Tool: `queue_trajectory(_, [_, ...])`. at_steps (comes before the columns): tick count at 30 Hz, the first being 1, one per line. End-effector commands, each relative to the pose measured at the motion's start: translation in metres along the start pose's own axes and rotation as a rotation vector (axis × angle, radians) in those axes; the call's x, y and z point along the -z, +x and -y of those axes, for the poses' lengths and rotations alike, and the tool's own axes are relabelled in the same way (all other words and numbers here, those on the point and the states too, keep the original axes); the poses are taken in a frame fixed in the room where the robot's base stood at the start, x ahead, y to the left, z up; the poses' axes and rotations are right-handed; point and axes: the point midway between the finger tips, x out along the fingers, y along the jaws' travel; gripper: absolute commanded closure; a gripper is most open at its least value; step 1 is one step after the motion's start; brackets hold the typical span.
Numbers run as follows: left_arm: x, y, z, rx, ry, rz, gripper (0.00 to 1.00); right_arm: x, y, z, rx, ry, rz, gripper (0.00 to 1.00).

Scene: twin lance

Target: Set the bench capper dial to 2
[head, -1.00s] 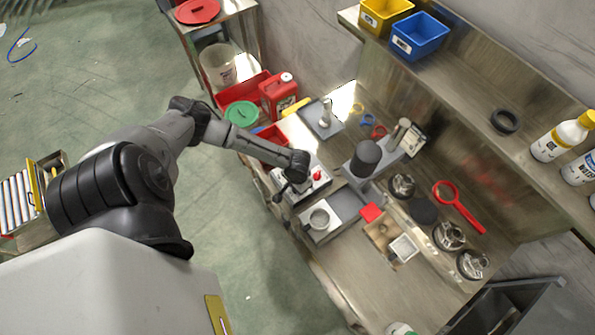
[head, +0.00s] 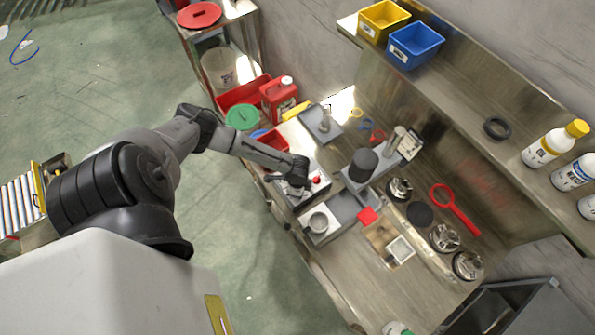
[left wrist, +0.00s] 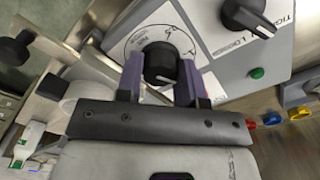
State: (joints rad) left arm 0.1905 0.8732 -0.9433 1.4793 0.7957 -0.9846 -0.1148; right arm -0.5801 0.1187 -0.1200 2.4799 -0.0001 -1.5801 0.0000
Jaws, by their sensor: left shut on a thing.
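The bench capper dial (left wrist: 160,62) is a black knob on a white round scale plate in the left wrist view. My left gripper (left wrist: 160,80) has its two purple-grey fingers on either side of this knob, shut on it. I cannot read clearly which mark the knob points to. In the head view the left gripper (head: 299,183) is over the grey control box (head: 316,183), and the arm hides the dial. A second black knob (left wrist: 247,14) and a green button (left wrist: 257,73) are on the same panel. My right gripper is not in view.
A red button (head: 316,180) is close to the gripper. The capper's dark cylinder (head: 362,165) stands to the right, and a grey cup block (head: 318,222) is in front. Red (head: 279,97) and green containers stand behind the arm. A shelf (head: 460,80) overhangs the bench.

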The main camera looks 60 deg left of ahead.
Motion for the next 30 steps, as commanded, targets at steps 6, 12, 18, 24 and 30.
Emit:
queue_trajectory(6, [0.0006,-0.0005,0.0001,0.000,0.205,-0.001,0.89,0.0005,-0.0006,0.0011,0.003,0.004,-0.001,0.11])
queue_trajectory(12, [0.0005,-0.0001,0.0002,0.000,0.395,-0.002,0.89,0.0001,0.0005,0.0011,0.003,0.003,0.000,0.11])
queue_trajectory(18, [0.0011,0.0000,0.0004,0.001,0.584,-0.003,0.89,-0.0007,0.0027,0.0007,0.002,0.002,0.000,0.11])
queue_trajectory(24, [0.0010,0.0001,0.0003,0.001,0.776,-0.003,0.89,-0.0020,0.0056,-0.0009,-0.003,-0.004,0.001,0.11])
queue_trajectory(30, [0.0010,0.0001,0.0004,0.001,0.962,-0.002,0.89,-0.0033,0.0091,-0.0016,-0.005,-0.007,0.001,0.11])
